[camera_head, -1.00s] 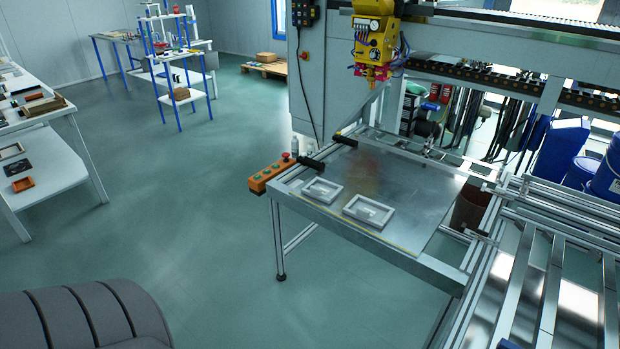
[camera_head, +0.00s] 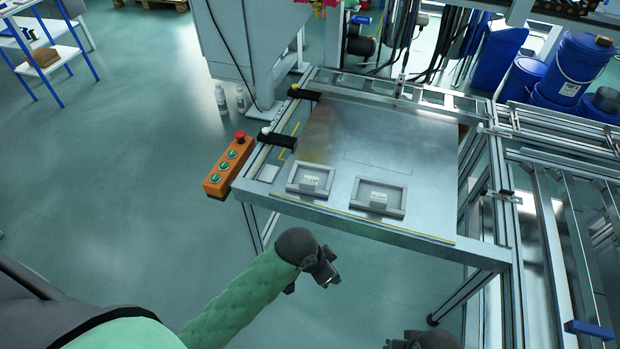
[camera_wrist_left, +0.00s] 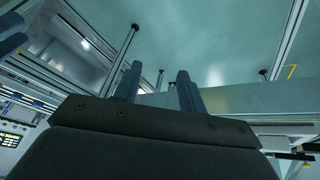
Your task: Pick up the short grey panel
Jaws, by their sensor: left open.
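Two grey framed panels lie flat, side by side, near the front edge of the metal table (camera_head: 430,150). The left one, the short grey panel (camera_head: 297,184), looks smaller than the longer grey panel (camera_head: 393,206) to its right. Each has a small pale label block inside its frame. My left gripper (camera_head: 328,274) is in front of and below the table's front edge, apart from both panels. In the left wrist view its two fingers (camera_wrist_left: 159,70) are spread with nothing between them. A dark part of my right arm shows at the bottom edge; its fingers cannot be made out.
An orange button box (camera_head: 226,168) with a red stop knob is at the table's left corner. Two black clamps (camera_head: 277,139) stand along the left side. A rail frame (camera_head: 560,190) is on the right. Blue drums (camera_head: 570,75) stand behind. The table's middle is clear.

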